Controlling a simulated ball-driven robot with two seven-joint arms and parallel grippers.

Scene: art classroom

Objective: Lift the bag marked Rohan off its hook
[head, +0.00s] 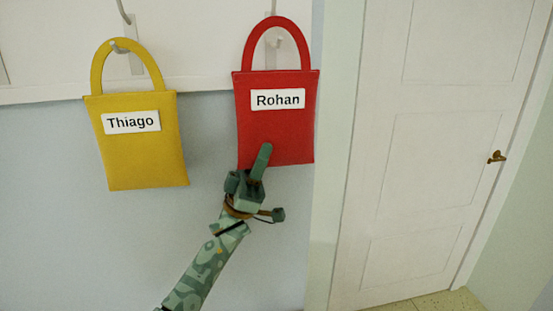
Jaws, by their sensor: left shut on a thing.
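The red bag marked Rohan (276,130) is upright at the wall, with its white name label near the top. Its handle (275,22) arches above the hook (281,43), which shows through the loop, and there is a gap between the hook and the top of the handle. My left gripper (262,165) is shut on the bag at its bottom edge. One finger lies over the front of the bag; the other finger is hidden behind it. My right gripper is not in view.
A yellow bag marked Thiago (145,155) hangs by its handle on another hook (119,46) to the left. The hooks sit on a white rail (200,75). A white door (440,150) with a brass handle (496,157) is at right. The wall between the bags is clear.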

